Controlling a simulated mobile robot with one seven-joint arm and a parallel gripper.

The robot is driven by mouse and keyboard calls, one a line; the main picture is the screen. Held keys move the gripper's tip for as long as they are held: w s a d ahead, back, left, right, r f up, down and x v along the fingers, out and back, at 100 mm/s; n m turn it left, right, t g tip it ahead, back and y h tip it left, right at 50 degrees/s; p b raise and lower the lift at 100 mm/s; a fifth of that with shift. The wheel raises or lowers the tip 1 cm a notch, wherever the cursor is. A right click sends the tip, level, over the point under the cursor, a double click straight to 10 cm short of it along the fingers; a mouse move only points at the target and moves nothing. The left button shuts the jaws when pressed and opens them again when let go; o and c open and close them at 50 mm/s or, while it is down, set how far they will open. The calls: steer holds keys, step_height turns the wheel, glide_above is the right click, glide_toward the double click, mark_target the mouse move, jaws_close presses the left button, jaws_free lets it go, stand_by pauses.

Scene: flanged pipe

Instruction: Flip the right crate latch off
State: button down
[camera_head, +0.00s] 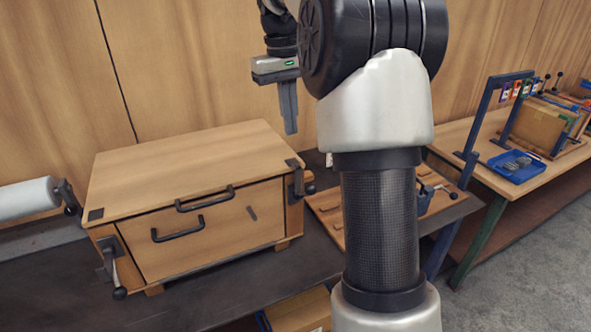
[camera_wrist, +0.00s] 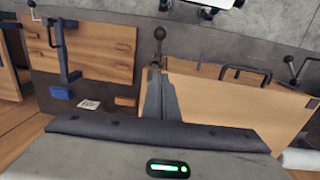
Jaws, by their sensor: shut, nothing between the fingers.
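The wooden crate (camera_head: 190,175) stands on a dark bench with its lid down and two black handles on its front side. The right crate latch (camera_head: 301,182), dark with a ball-ended lever, is at the crate's right front corner; in the wrist view its knob (camera_wrist: 160,33) shows just beyond my fingertips. I cannot tell whether it is fastened. The left crate latch (camera_head: 112,268) has its lever and knob pointing down. My gripper (camera_head: 291,130) points down, shut and empty, above the crate's right side, apart from the latch in the head view. Its fingers also show in the wrist view (camera_wrist: 158,78).
A wooden board (camera_head: 327,210) with fittings lies right of the crate, partly hidden by my arm. A white roll (camera_head: 28,200) is at the left. Another table with a blue tray (camera_head: 517,166) and a rack stands at the right. A wooden wall rises behind.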

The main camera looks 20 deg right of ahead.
steer(key=shift+f, duration=0.1)
glide_above(302, 192)
step_height(302, 192, down, 13)
steer(key=shift+w+r+b, duration=0.1)
steer(key=shift+r+b, duration=0.1)
steer(key=shift+b, duration=0.1)
steer(key=shift+f+b, duration=0.15)
steer(key=shift+b, duration=0.25)
